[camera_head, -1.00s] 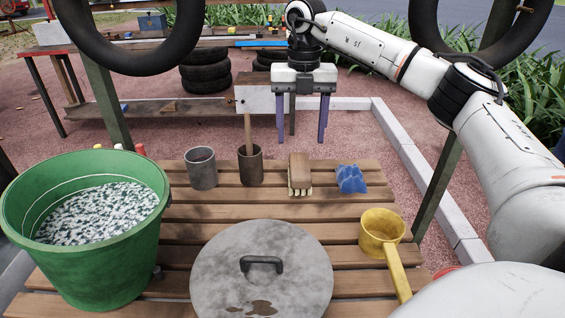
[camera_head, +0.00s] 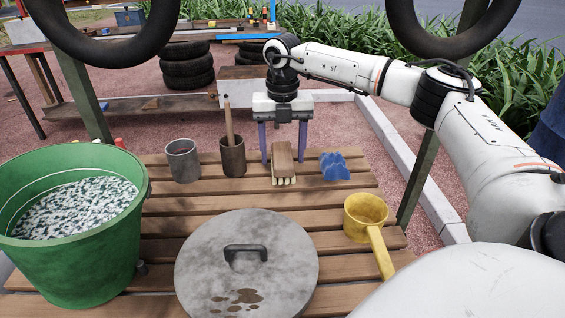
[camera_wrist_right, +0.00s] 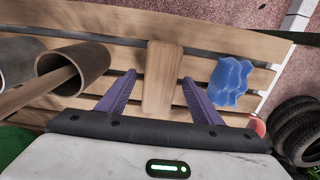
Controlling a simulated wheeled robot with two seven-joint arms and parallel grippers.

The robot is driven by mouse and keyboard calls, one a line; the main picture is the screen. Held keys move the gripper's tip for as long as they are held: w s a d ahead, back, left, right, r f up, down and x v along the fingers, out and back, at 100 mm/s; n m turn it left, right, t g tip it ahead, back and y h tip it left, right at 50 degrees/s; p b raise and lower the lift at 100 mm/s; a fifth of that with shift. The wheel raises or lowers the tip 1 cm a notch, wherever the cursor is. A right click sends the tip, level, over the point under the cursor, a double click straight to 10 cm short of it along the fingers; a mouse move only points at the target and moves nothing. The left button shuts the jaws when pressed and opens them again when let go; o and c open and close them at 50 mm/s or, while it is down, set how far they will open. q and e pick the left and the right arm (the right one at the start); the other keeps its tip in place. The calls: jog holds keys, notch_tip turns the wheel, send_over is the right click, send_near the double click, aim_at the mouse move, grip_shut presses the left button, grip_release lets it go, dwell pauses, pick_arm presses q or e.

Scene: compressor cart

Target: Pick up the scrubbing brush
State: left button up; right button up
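The scrubbing brush (camera_head: 283,163) has a brown wooden back and pale bristles. It lies bristles down on the slatted wooden table (camera_head: 200,205), between the brown cup and the blue cloth-like lump. My right gripper (camera_head: 283,157) is open above it, its purple fingers pointing down, one on each side of the brush in the picture. In the right wrist view the brush back (camera_wrist_right: 162,78) shows between the two spread fingers (camera_wrist_right: 157,92), with gaps on both sides. My left gripper is not in view.
A grey cup (camera_head: 183,161) and a brown cup (camera_head: 232,158) with a wooden stick stand left of the brush. A blue lump (camera_head: 335,167) lies right. A yellow dipper (camera_head: 365,217), round grey lid (camera_head: 215,285) and green tub (camera_head: 75,265) are nearer.

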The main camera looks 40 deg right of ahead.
aim_at(282, 153)
jog(key=c, duration=1.1)
notch_tip(282, 153, up, 10)
jog(key=shift+r+p, duration=0.1)
jog(key=shift+p, duration=0.5)
jog(key=o, duration=0.3)
jog(key=shift+c, duration=0.5)
